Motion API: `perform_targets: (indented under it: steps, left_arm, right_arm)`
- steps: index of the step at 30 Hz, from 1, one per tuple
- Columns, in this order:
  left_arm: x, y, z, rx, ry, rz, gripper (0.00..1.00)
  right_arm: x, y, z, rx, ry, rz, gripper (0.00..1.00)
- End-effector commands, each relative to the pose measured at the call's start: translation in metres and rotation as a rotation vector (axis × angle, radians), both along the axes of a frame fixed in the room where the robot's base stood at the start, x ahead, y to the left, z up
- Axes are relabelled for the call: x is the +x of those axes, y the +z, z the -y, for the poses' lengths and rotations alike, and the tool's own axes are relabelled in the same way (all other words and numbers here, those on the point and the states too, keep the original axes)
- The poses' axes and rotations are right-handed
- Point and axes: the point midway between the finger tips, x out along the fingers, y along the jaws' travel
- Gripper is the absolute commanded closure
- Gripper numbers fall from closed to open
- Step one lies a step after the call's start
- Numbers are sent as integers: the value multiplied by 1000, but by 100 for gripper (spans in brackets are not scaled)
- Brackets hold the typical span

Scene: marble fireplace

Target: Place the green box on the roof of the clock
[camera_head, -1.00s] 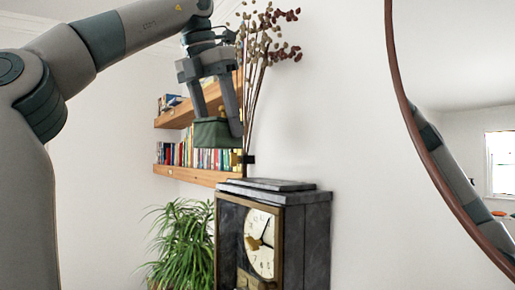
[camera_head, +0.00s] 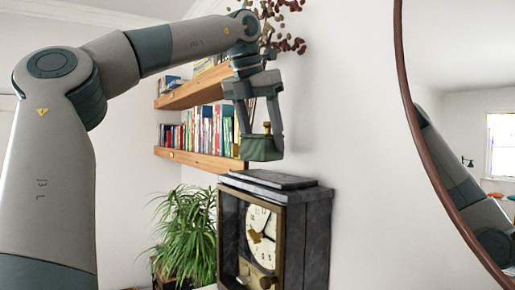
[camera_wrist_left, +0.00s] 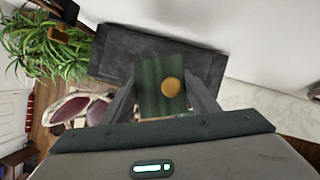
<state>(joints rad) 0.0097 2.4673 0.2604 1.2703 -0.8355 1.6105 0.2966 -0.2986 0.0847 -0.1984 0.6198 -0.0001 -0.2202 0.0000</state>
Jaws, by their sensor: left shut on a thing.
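My left gripper (camera_head: 261,138) is shut on the green box (camera_head: 262,153) and holds it just above the clock's roof (camera_head: 268,178) in the head view. The clock (camera_head: 310,237) is a dark stone case with a pale round dial at its front. In the left wrist view the green box (camera_wrist_left: 157,84) sits between the two fingers, with a round gold knob on its top. The dark clock roof (camera_wrist_left: 125,50) shows behind and beside it. My right gripper is not in view.
Wooden shelves (camera_head: 200,160) with books are on the wall behind the gripper. A green plant (camera_head: 188,232) stands left of the clock. Dried flower stems (camera_head: 285,40) rise behind the gripper. A round framed mirror (camera_head: 402,90) hangs at the right.

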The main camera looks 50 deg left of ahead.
Motion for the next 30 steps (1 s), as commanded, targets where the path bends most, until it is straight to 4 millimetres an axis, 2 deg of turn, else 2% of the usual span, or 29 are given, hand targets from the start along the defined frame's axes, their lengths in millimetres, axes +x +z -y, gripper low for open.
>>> perform_targets:
  steps: [11, 20, 24, 30]
  left_arm:
    - [0, -2, 0, 1, -1, 1, 76]
    - [-1, -26, 1, 0, -3, 0, 76]
    - [3, -32, 1, 0, -1, -1, 76]
    - [4, -36, 0, 2, 0, 2, 76]
  right_arm:
    - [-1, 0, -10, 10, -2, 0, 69]
    - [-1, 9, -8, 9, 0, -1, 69]
    - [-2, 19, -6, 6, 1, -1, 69]
    - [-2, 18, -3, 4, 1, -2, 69]
